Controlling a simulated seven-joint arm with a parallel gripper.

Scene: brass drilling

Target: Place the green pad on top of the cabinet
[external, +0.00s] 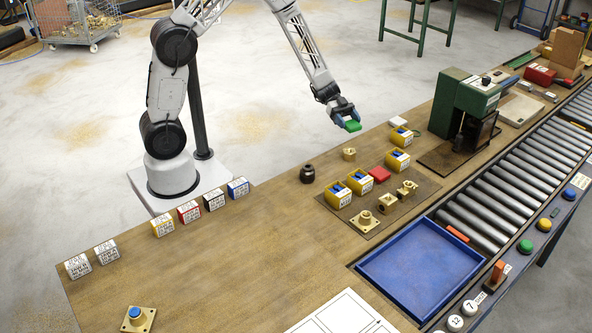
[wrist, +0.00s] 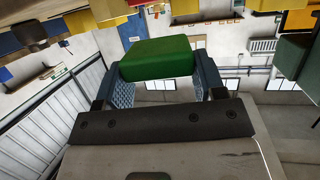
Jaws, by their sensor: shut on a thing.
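The green pad (external: 352,126) is held between the fingers of my gripper (external: 344,114), raised near the back edge of the workbench. In the wrist view the green pad (wrist: 156,60) sits between the two blue-lined fingers, near their tips. My gripper is shut on it. A dark green, box-shaped unit (external: 455,103) stands upright on the bench to the right of my gripper, with a small white-and-dark item on its top. I cannot tell for sure whether this is the cabinet.
A white block (external: 398,122), yellow bins (external: 398,160), a red pad (external: 379,174) and brass parts (external: 363,222) lie on the bench. A dark round part (external: 307,173) stands near the back edge. A blue tray (external: 421,265) and roller conveyor (external: 510,185) lie along the front.

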